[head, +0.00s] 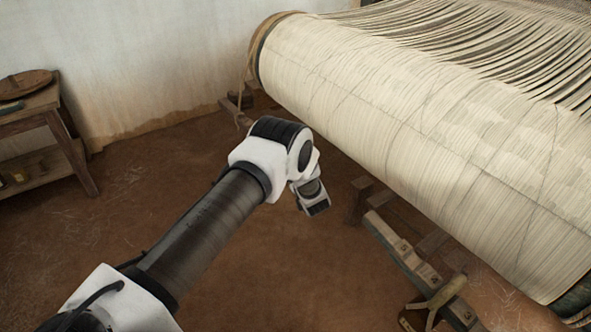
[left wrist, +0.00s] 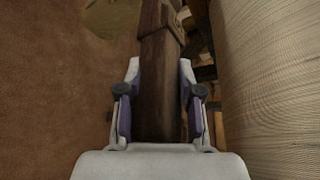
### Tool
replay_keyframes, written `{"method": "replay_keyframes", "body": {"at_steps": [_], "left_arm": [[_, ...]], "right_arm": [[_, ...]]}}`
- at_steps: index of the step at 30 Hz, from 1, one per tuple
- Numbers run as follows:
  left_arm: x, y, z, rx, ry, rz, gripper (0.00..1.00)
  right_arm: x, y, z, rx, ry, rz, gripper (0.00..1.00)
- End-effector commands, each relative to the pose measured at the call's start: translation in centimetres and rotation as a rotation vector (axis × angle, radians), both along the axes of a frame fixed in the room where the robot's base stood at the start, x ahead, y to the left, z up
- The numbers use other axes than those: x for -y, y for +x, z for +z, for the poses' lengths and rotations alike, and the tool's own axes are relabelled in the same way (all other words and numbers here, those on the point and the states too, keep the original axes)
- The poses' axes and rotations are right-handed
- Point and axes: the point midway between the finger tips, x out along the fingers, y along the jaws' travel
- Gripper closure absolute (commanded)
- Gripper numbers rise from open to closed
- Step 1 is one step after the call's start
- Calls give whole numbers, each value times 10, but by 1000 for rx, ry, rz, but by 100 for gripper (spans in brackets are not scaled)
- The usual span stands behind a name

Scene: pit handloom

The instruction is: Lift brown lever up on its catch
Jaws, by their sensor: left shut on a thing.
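The brown lever (left wrist: 160,45) is a dark wooden bar that runs up the middle of the left wrist view. My left gripper (left wrist: 159,75) is shut on it, with one finger on each side of the wood. In the head view my left arm reaches in from the lower left and ends beside the warp roll. My wrist hides the fingers and the held part of the lever there. I cannot tell from these views whether the lever sits on its catch. My right gripper is not in view.
The large cream warp roll (head: 400,130) fills the right side. Below it lies a wooden beam (head: 415,265) with several fittings. A wooden side table (head: 42,112) stands at the far left by the wall. The brown floor (head: 310,285) between is mostly clear.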

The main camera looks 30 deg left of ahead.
Motion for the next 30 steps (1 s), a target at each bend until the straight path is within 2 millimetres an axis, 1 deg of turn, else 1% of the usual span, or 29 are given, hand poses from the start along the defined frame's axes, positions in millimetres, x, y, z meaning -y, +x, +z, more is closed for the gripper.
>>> {"method": "replay_keyframes", "body": {"at_steps": [1,3,5,8,16,17,18,19,27,30], "left_arm": [[-3,4,32,8,-12,4,100],[-4,4,46,-1,-37,4,100],[-5,5,54,-8,-55,3,100],[-4,4,57,-17,-71,2,100],[-4,3,52,-23,-75,1,100],[-4,3,51,-24,-76,1,58],[-3,3,51,-24,-76,0,44],[-4,3,51,-24,-76,0,40],[-3,3,52,-23,-75,1,40],[2,0,54,-24,-75,0,40]], "right_arm": [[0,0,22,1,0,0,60],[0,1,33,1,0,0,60],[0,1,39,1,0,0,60],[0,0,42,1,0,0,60],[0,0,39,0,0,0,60],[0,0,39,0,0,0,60],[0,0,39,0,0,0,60],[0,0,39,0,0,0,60],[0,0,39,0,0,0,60],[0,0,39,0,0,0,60]]}}
